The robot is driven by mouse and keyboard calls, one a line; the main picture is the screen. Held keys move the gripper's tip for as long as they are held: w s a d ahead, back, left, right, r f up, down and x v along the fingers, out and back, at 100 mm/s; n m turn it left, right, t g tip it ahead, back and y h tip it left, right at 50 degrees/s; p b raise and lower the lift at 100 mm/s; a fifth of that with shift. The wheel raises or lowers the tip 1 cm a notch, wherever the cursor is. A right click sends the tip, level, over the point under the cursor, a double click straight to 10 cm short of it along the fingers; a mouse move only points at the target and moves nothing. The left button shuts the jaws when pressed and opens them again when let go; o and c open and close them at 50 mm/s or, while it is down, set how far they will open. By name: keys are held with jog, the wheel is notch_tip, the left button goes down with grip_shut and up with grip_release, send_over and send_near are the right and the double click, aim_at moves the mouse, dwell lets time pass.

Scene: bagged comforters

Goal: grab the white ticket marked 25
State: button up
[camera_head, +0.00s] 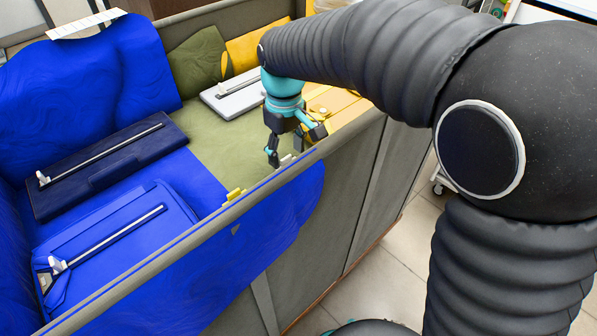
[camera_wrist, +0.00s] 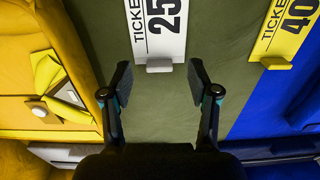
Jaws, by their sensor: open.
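The white ticket (camera_wrist: 155,28) marked 25 hangs on the olive-green surface at the top middle of the wrist view, its upper part cut off by the frame. A small pale grey tab (camera_wrist: 160,66) sits at its lower edge. My gripper (camera_wrist: 159,82) is open, its two fingers apart on either side below the tab, with nothing between them. In the head view my gripper (camera_head: 294,150) points down at the bin's near wall, close to a small whitish piece (camera_head: 287,160) on the rim. The ticket's face is not readable there.
A yellow ticket (camera_wrist: 284,30) marked 40 hangs to the right, over the olive and blue boundary. A yellow bag (camera_wrist: 40,60) is at the left. In the head view, blue bags (camera_head: 90,75) and flat cases (camera_head: 108,165) fill the bin behind the grey wall (camera_head: 335,205).

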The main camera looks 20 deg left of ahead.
jog(key=shift+f, duration=0.95)
jog(key=c, duration=0.8)
